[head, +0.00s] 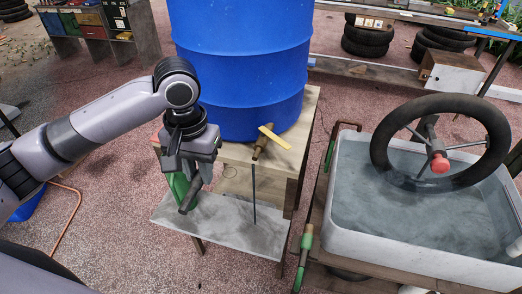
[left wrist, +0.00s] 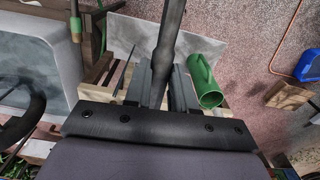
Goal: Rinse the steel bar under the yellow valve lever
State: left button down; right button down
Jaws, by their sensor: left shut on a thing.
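My left gripper (head: 193,182) is shut on a dark steel bar (head: 187,204). In the left wrist view the bar (left wrist: 168,52) runs out from between the fingers toward the top edge. The yellow valve lever (head: 275,137) sits on a brass tap (head: 261,151) at the foot of a blue drum (head: 240,65). The gripper is left of the tap and apart from it. A thin dark upright line (head: 254,195) shows below the tap; I cannot tell whether it is water or a rod. My right gripper is out of view.
A green tube (left wrist: 203,80) with an open end stands close beside the gripper. A grey slab (head: 225,228) lies below the tap. A white water basin (head: 400,250) with a black handwheel (head: 462,104) stands at right. A green-handled tool (head: 306,240) hangs on its left side.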

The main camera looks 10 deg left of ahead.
aim_at(264, 132)
jog(key=k+j+u, duration=0.15)
jog(key=j+u, duration=0.15)
jog(key=j, duration=0.2)
jog(key=k+j+u, duration=0.15)
jog(key=j+u, duration=0.15)
jog(key=j, duration=0.2)
jog(key=j+u, duration=0.3)
jog(key=j, duration=0.25)
